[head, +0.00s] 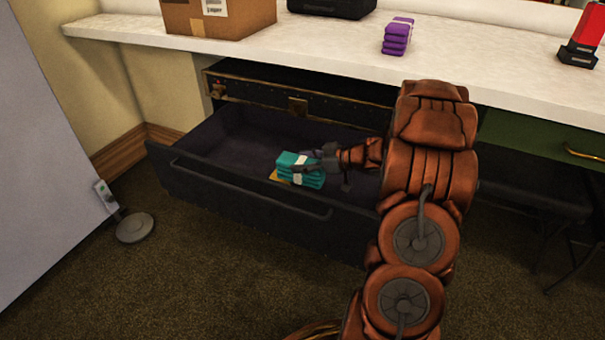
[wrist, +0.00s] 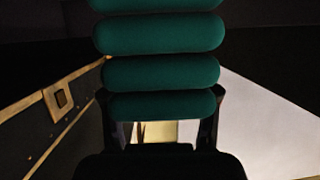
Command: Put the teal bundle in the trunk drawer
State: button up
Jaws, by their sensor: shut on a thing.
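The teal bundle (head: 292,178), stacked and bound with a pale band, is in the head view inside the outline of the open trunk drawer (head: 200,195). My gripper (head: 322,168) reaches in from the right and is shut on the bundle. In the wrist view the bundle (wrist: 160,75) fills the middle, its layers between the fingers. I cannot tell whether its underside touches the drawer floor. A small yellow-orange thing (head: 278,177) shows beside the bundle, mostly hidden by it. A dark purple thing behind the bundle is partly hidden.
A white counter (head: 330,42) runs above the trunk (head: 265,90). On it are a cardboard box (head: 230,22), a purple bundle (head: 398,38) and a red-and-black object (head: 580,42). A grey disc-based object (head: 134,227) stands on the carpet at left. The drawer's left part looks clear.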

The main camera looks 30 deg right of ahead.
notch_tip(320, 180, down, 3)
jog(key=shift+f+b, duration=0.1)
jog(key=shift+b, duration=0.6)
jog(key=shift+f+p, duration=0.35)
jog(key=shift+f, duration=0.2)
jog(key=o, duration=1.4)
jog(key=shift+r, duration=0.1)
jog(key=shift+r+b, duration=0.4)
jog(key=shift+r, duration=0.15)
jog(key=p+v, duration=0.4)
jog(key=v, duration=0.8)
jog(key=shift+p, duration=0.35)
